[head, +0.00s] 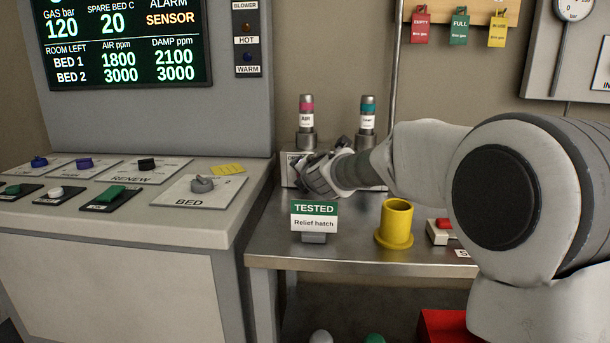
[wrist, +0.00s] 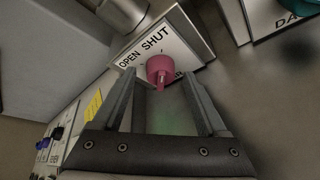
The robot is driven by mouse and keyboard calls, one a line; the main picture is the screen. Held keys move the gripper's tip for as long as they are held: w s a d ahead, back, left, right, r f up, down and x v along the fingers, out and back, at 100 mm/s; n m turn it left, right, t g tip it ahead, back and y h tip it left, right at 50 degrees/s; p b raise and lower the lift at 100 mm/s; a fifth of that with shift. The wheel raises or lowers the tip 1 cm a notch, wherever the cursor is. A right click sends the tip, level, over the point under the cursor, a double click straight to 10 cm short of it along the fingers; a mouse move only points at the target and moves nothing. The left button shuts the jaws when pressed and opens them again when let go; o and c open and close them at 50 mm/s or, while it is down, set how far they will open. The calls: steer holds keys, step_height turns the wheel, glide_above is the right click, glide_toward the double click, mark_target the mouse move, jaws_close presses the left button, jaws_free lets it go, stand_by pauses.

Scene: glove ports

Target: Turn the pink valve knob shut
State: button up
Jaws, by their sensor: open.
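The pink valve knob (wrist: 160,71) shows in the wrist view on a white plate (wrist: 150,47) marked OPEN and SHUT. Its pointer end faces down the picture, toward my gripper, and the lettering beneath the knob is partly hidden. My gripper (wrist: 165,95) is open, its two fingers on either side of the knob's lower end in the picture. I cannot tell whether either finger touches it. In the head view my gripper (head: 312,175) is at the plate below the pink-banded cylinder (head: 306,108), and it hides the knob there.
A second cylinder with a teal band (head: 368,108) stands to the right. A green TESTED sign (head: 314,216) and a yellow cup (head: 396,222) stand on the metal bench (head: 350,249) in front. The control console (head: 130,190) is at the left.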

steer(key=shift+s, duration=0.1)
steer(key=v, duration=1.7)
steer(key=shift+s+d+r, duration=0.1)
steer(key=shift+d+r, duration=0.05)
